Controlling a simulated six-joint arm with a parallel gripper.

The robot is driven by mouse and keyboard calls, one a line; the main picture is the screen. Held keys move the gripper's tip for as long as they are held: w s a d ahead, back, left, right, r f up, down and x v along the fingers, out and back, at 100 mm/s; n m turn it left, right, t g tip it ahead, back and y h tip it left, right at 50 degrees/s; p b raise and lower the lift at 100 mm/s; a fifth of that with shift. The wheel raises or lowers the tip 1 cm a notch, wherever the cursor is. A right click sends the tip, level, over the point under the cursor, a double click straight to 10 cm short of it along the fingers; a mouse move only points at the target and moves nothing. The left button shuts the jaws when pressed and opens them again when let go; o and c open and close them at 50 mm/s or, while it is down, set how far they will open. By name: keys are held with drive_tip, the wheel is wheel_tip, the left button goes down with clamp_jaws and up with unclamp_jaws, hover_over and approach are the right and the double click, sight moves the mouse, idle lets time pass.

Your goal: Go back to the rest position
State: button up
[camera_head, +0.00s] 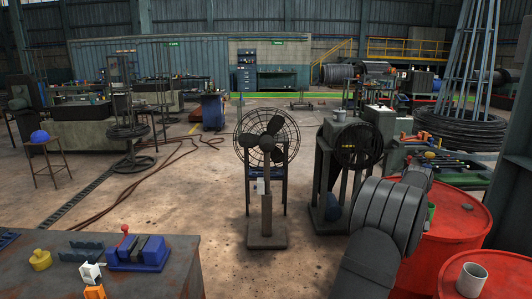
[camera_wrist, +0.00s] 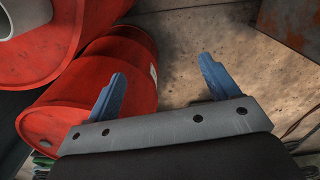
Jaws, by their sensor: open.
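My gripper (camera_wrist: 162,68) shows in the wrist view with its two blue fingers spread wide apart. Nothing is between them; behind the gap I see a red barrel's edge and the brown floor. The barrel (camera_wrist: 115,65) lies in view behind the left finger; whether they touch I cannot tell. In the head view my grey arm reaches up from the bottom at right of centre, in front of the red barrels (camera_head: 462,215). My gripper cannot be made out there.
A grey cup (camera_head: 472,280) stands on the nearer red barrel (camera_head: 500,262). A workbench (camera_head: 185,270) at lower left holds a blue vise (camera_head: 138,252) and a yellow weight (camera_head: 40,260). A standing fan (camera_head: 267,140) is at centre.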

drive_tip(key=w+a+f+n, duration=0.1)
drive_tip(key=w+a+n, duration=0.2)
drive_tip(key=a, duration=1.4)
drive_tip(key=w+a+f+n, duration=0.1)
drive_tip(key=w+a+n, duration=0.2)
drive_tip(key=a, duration=1.5)
drive_tip(key=shift+w+n, duration=0.3)
drive_tip(key=shift+w, duration=0.85)
drive_tip(key=shift+f, duration=0.1)
